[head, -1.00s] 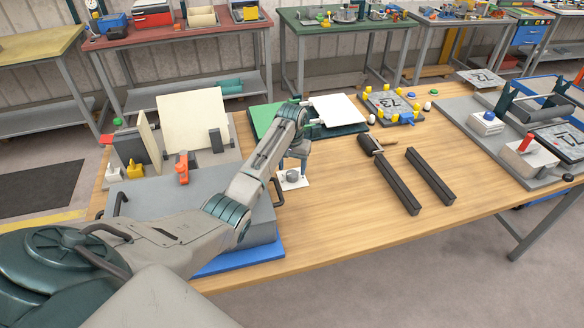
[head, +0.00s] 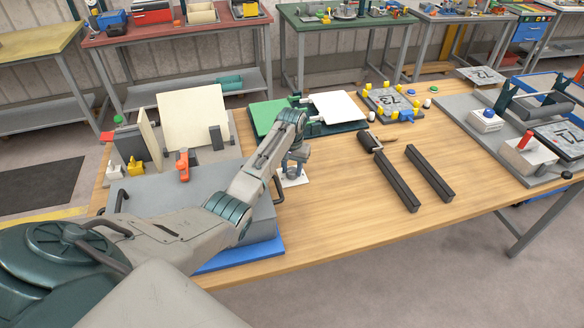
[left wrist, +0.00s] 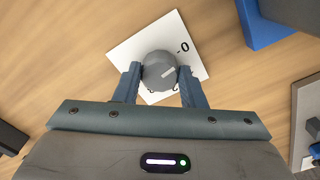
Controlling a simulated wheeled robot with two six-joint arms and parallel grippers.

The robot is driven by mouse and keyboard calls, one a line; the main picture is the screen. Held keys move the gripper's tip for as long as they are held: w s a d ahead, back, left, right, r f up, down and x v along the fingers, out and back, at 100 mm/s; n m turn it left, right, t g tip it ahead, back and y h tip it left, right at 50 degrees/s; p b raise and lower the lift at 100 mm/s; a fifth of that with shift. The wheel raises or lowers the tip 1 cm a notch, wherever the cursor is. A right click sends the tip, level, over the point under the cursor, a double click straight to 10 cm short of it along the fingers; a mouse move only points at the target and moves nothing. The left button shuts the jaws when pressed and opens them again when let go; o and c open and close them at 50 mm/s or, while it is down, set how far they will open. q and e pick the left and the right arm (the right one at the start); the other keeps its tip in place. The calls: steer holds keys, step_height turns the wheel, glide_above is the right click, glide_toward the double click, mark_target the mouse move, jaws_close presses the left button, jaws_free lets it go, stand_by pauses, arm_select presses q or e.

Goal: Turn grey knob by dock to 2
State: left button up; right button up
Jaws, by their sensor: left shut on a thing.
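The round grey knob (left wrist: 157,74) sits on a white square plate (left wrist: 122,49) in the left wrist view. A white pointer line on its top points up and right, and a printed 0 with a dash shows near the plate's upper right corner. Other marks are mostly hidden by the knob and fingers. My left gripper (left wrist: 160,82) is shut on the knob, one finger on each side. In the head view my left gripper (head: 296,163) reaches down over the white plate (head: 288,182), largely covering the knob. My right gripper is not in view.
A green-and-white panel unit (head: 330,105) stands just behind the knob. A grey box on a blue base (head: 243,257) lies left, under my arm. Two dark bars (head: 395,180) lie to the right. The wooden table's front right part is bare.

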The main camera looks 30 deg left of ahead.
arm_select(q)
steer(key=shift+r, duration=0.1)
steer(key=m+p, duration=0.2)
steer(key=m, duration=0.1)
steer(key=shift+r+m, duration=0.1)
steer(key=shift+m, duration=0.3)
steer(key=m+p, duration=0.1)
steer(key=m, duration=0.1)
steer(key=shift+a+m, duration=0.1)
steer(key=shift+m, duration=0.3)
steer(key=m+p, duration=0.1)
steer(key=m, duration=0.1)
steer(key=shift+w+m, duration=0.1)
steer(key=shift+m, duration=0.3)
steer(key=m+p, duration=0.1)
steer(key=m, duration=0.7)
steer(key=shift+w, duration=0.1)
steer(key=shift+m, duration=1.3)
